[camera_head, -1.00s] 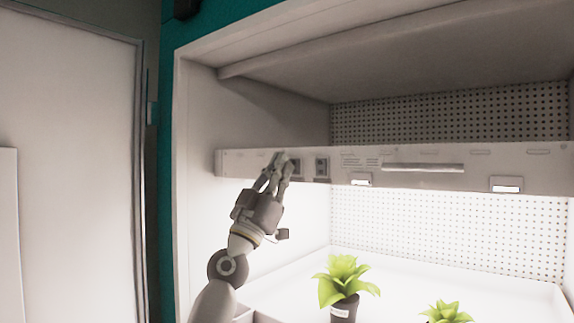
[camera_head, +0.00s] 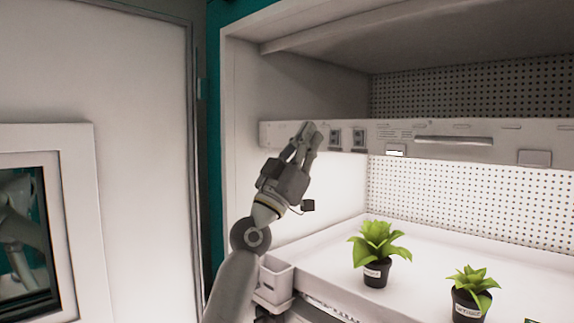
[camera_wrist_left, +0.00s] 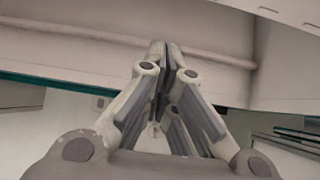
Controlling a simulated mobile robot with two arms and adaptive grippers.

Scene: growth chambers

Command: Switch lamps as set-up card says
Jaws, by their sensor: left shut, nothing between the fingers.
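A pale lamp bar (camera_head: 460,143) runs across the front of the chamber, with two small dark switches (camera_head: 334,139) (camera_head: 358,140) near its left end. My left gripper (camera_head: 308,130) is shut and empty, its fingertips in front of the bar just left of the switches. I cannot tell whether it touches the bar. The fingers also show closed in the left wrist view (camera_wrist_left: 166,58). Under the bar are a left tab (camera_head: 396,151), partly bright, and a grey right tab (camera_head: 534,158). No set-up card is readable. My right gripper is out of view.
Two potted plants, one nearer the middle (camera_head: 376,271) and one further right (camera_head: 470,302), stand on the white chamber floor (camera_head: 430,250). A small white box (camera_head: 276,280) sits at the floor's left front edge. A framed dark window (camera_head: 28,250) is at left.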

